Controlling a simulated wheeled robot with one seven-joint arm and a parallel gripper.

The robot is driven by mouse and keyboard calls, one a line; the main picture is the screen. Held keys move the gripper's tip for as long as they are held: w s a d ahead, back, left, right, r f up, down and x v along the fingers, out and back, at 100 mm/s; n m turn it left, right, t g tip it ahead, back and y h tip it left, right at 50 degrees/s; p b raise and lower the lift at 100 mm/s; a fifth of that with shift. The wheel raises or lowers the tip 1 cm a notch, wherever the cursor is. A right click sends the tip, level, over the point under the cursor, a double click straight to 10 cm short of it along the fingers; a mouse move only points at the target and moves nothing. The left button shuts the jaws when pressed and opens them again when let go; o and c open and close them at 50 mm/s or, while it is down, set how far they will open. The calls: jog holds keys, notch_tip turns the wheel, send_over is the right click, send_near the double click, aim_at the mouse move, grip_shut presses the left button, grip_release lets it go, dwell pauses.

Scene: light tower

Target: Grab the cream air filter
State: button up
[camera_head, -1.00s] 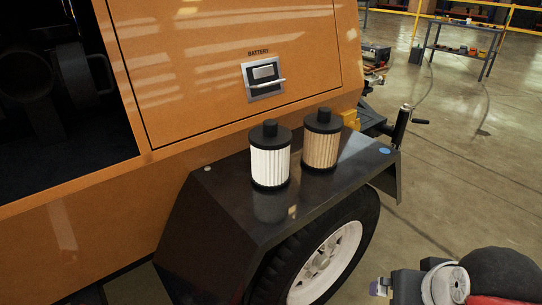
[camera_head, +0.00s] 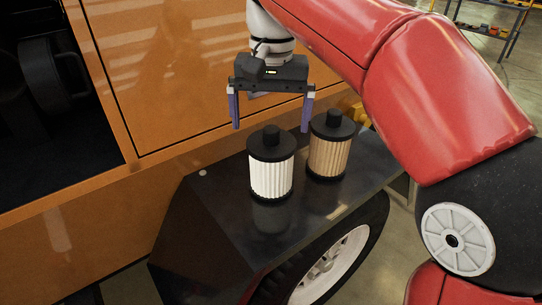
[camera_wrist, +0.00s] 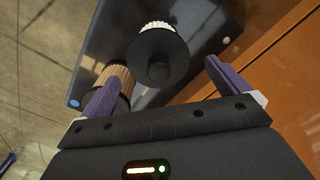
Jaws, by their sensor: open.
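The cream air filter (camera_head: 271,179), with pale pleats and black end caps, stands upright on the dark fender. My gripper (camera_head: 270,128) is open and empty, pointing down above and behind this filter, with its fingers spread to either side of the filter's top knob in the picture. In the wrist view, the cream filter's black cap (camera_wrist: 158,60) lies between and ahead of the open fingertips (camera_wrist: 162,70). The fingers do not appear to touch it.
A tan-pleated filter (camera_head: 328,158) stands close to the right of the cream one; the left finger overlaps it in the wrist view (camera_wrist: 118,75). The orange cabinet wall (camera_head: 150,90) rises behind. The fender (camera_head: 228,205) is bare to the left and front.

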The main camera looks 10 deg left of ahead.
aim_at(272, 148)
jog(key=f, duration=0.2)
jog(key=f+b, duration=0.1)
jog(key=f, duration=0.4)
jog(key=shift+w+d+f, duration=0.1)
jog(key=shift+w+f, duration=0.15)
jog(key=c, duration=0.9)
